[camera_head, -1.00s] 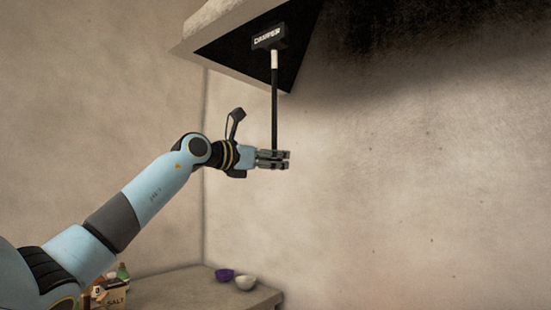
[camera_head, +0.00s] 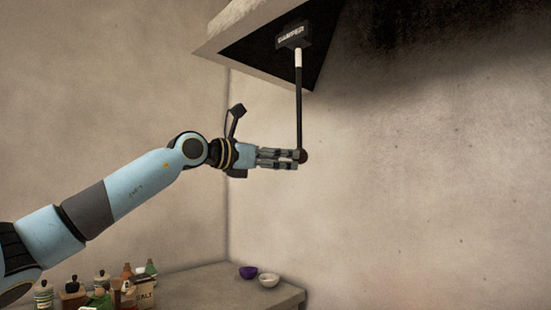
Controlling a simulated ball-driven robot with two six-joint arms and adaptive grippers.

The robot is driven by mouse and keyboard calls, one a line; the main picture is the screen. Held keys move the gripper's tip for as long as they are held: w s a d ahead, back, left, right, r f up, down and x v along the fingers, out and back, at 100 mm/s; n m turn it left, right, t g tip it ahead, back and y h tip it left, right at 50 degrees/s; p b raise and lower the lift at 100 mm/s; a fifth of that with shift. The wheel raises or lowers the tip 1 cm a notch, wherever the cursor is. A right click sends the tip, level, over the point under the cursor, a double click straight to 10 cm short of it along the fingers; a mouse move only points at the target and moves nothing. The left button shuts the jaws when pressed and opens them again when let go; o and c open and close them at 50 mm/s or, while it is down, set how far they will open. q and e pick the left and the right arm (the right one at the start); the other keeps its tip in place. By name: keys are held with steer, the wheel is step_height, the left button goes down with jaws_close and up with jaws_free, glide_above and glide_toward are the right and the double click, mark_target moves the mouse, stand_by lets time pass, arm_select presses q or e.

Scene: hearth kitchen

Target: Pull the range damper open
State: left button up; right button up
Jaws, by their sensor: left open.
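The range damper is a dark rod (camera_head: 299,105) hanging from a black box labelled DAMPER (camera_head: 294,36) under the hood. The rod has a white band near its top and a dark round knob (camera_head: 301,156) at its lower end. My left gripper (camera_head: 290,160) is open, its fingers pointing right at the height of the knob. The fingertips are just left of the knob or overlap its edge; I cannot tell if they touch. My right gripper is not in view.
The hood's pale edge (camera_head: 215,44) overhangs above. The wall to the right is bare.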

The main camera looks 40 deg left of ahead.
arm_select(q)
steer(key=shift+s+a, duration=0.1)
steer(key=shift+s, duration=0.65)
steer(key=shift+f, duration=0.15)
